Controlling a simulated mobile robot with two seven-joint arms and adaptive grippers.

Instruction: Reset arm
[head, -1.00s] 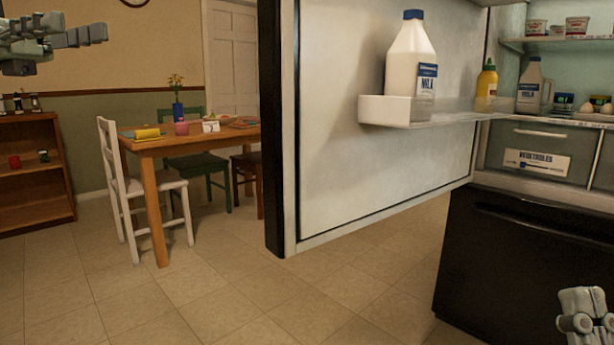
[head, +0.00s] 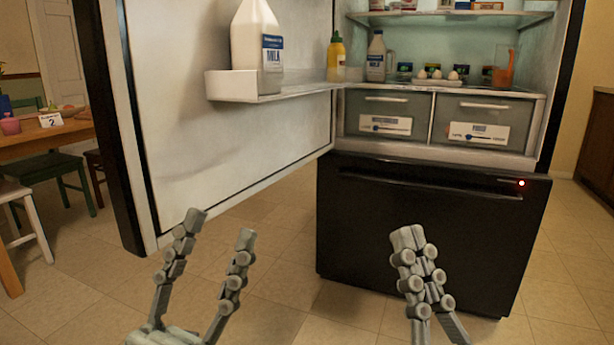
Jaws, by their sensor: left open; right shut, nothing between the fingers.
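My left gripper (head: 220,226) is at the lower middle-left of the head view. Its two fingers are spread apart with nothing between them, in front of the lower edge of the open fridge door (head: 235,165). My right gripper (head: 408,238) is at the lower middle-right, its fingers together and empty, in front of the black lower drawer (head: 430,215) of the fridge. Both grippers point upward in the picture.
The fridge door stands open, with a milk jug (head: 257,50) and a yellow bottle (head: 336,58) on its shelf (head: 230,86). Eggs, jars and another milk bottle (head: 376,60) stand inside. A wooden table (head: 45,137) and chairs are at left. Floor is clear at right.

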